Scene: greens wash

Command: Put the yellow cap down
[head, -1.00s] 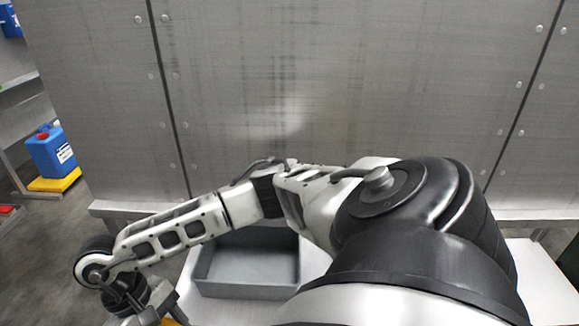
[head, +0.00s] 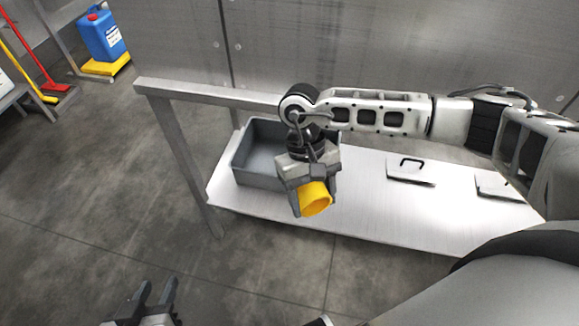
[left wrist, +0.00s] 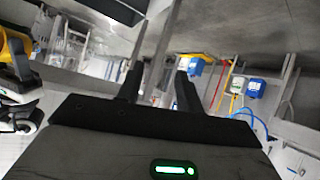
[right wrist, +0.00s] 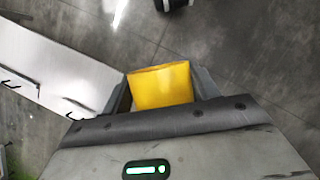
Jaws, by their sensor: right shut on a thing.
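The yellow cap (head: 315,198) is held in my right gripper (head: 309,202), in the air above the front left part of the white table and just in front of the grey bin. In the right wrist view the cap (right wrist: 160,86) sits between the two fingers. At the left edge of the left wrist view, a yellow and black shape (left wrist: 14,52) is cut off. My left gripper (head: 156,292) is empty at the bottom left, over the floor, with its fingers apart; they also show apart in the left wrist view (left wrist: 158,88).
The grey bin (head: 238,160) stands on the left end of the white table (head: 370,215), behind my right gripper. White lids with black handles (head: 411,172) lie right of it. A metal frame post (head: 184,150) stands left. A blue canister (head: 101,37) stands far left.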

